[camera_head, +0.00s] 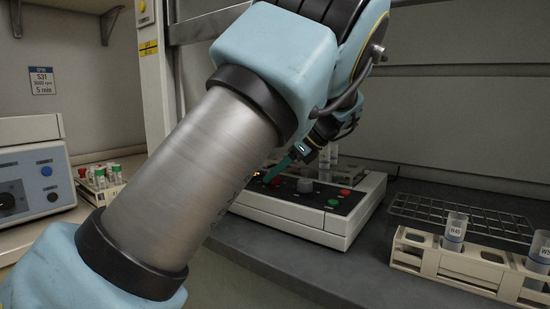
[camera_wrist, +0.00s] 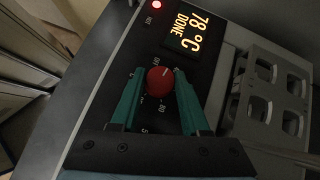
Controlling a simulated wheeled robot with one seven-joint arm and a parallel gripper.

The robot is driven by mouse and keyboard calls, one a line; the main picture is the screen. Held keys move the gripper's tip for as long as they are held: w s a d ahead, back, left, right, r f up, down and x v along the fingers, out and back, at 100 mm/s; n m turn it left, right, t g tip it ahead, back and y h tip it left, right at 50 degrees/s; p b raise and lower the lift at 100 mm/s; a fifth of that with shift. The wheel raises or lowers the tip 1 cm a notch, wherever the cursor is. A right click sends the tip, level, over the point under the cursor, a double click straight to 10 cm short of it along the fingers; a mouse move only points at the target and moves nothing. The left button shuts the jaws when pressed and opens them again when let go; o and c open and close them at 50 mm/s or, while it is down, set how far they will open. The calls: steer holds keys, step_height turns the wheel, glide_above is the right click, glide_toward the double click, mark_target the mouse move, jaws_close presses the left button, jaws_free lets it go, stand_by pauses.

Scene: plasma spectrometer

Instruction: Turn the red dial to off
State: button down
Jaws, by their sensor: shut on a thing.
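The red dial (camera_wrist: 160,80) sits on the black panel of a heater unit, with printed marks around it, including one that looks like OFF near its upper edge. A short pale pointer line shows on the dial's top. My gripper (camera_wrist: 160,88) has its two green fingers on either side of the dial and is shut on it. In the head view my gripper (camera_head: 283,166) reaches down to the left part of the heater unit (camera_head: 300,212), and my arm hides much of that area.
A lit display (camera_wrist: 188,36) reads 78 °C DONE, and a red lamp (camera_wrist: 157,5) glows. A grey knob (camera_head: 305,185), red button (camera_head: 345,192) and green button (camera_head: 333,202) are on the same unit. A vial rack (camera_head: 450,262) stands right; another device (camera_head: 32,170) stands left.

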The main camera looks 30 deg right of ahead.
stand_by(0.3)
steer(key=shift+r, duration=0.1)
steer(key=shift+c, duration=2)
jaws_free()
steer(key=v, duration=0.5)
steer(key=shift+w+d, duration=0.1)
steer(key=shift+d, duration=0.05)
steer(key=s+d, duration=0.8)
steer(key=shift+s+d, duration=0.15)
steer(key=shift+s, duration=0.15)
